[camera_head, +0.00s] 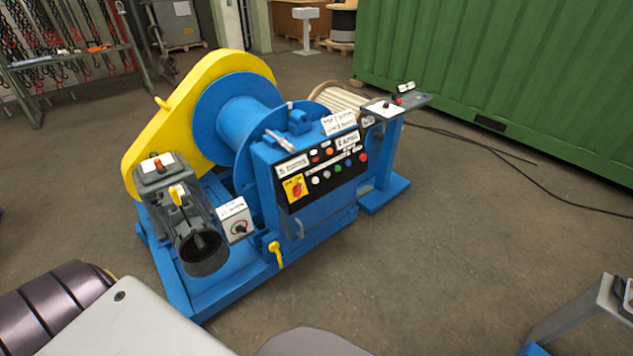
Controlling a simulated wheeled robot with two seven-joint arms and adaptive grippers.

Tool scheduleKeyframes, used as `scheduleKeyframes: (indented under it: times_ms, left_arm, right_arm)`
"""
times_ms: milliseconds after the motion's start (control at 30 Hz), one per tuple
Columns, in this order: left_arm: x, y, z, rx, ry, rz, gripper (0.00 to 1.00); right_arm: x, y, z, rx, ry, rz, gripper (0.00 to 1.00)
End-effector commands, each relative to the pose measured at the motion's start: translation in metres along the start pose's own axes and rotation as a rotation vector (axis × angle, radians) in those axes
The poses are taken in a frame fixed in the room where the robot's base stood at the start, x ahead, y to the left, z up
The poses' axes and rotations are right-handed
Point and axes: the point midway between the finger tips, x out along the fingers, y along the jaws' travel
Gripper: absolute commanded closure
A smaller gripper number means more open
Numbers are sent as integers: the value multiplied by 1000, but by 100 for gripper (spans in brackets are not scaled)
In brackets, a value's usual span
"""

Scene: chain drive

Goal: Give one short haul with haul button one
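A blue winch (245,115) with a yellow chain guard (190,105) stands on the floor in the middle. Its black control panel (320,178) faces me and carries a yellow-and-red switch (295,188) and a row of small coloured buttons. The panel's labels are too small to read, so I cannot tell which button is haul button one. A small control box (383,109) sits on an arm at the winch's right side.
A yellow lever (275,253) sticks out at the winch's front and a grey motor (178,210) stands at its left. A green container (510,75) closes off the back right. Black cables (530,163) lie on the floor. Open floor lies in front of the winch.

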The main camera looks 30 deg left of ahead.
Motion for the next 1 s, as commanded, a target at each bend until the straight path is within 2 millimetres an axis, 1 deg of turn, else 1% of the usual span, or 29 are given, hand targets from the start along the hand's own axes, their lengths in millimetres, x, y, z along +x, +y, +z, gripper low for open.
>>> scheduleKeyframes:
  times_ms: [33,200,1000]
  left_arm:
    - [0,0,0,0,0,0,78]
    - [0,0,0,0,0,0,100]
    - [0,0,-1,0,1,0,100]
  right_arm:
    - [0,0,0,0,0,0,60]
    - [0,0,0,0,0,0,60]
    - [0,0,0,0,0,0,60]
